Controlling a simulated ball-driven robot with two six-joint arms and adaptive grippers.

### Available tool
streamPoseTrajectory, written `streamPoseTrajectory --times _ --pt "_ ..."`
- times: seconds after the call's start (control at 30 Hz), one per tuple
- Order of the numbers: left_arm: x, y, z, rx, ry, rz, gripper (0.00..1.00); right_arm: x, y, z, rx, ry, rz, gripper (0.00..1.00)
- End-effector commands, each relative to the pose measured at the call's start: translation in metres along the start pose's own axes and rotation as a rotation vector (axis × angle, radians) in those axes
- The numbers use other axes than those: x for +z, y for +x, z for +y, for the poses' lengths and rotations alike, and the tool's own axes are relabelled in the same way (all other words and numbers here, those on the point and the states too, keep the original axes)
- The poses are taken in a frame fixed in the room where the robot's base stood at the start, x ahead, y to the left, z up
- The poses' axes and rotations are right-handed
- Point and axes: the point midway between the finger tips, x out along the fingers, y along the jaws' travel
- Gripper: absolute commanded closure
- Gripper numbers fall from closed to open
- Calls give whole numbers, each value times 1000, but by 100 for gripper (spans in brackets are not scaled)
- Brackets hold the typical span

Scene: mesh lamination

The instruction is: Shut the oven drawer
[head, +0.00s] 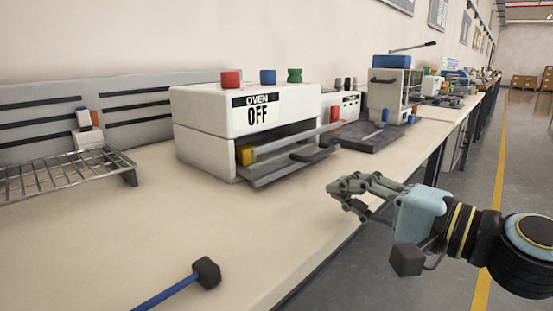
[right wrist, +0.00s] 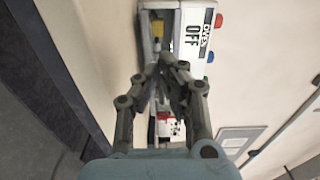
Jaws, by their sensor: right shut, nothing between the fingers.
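The white oven (head: 215,118) stands on the bench in the head view, with an "OVEN OFF" label. Its drawer (head: 290,166) sticks out at the front right side, open, with a dark handle at its outer edge. A yellow block (head: 246,155) shows inside the opening. My right gripper (head: 340,188) is shut and empty, in front of the drawer and apart from it, near the bench's front edge. In the right wrist view the shut fingers (right wrist: 168,62) point toward the oven (right wrist: 190,35). My left gripper is not in view.
Red, blue and green buttons (head: 268,77) sit on top of the oven. A wire rack (head: 60,177) is at the left. A blue rod with a black end (head: 206,272) lies in front. Another machine (head: 390,88) stands farther back. The bench between oven and front edge is clear.

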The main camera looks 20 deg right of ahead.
Motion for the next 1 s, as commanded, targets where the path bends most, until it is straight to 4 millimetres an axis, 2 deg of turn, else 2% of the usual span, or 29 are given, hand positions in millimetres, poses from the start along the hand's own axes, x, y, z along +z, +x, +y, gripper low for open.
streamPoseTrajectory --times 0.03,0.27,0.5,0.8,1.0 --pt "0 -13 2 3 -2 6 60 -1 3 -10 -8 5 7 100" --pt "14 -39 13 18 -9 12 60 9 20 -11 -19 22 -13 100" --pt "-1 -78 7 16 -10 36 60 9 68 -12 -17 18 -13 100" --pt "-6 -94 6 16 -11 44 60 10 119 -5 -11 15 -15 100" --pt "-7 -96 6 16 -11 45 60 10 132 -3 -10 14 -16 100"
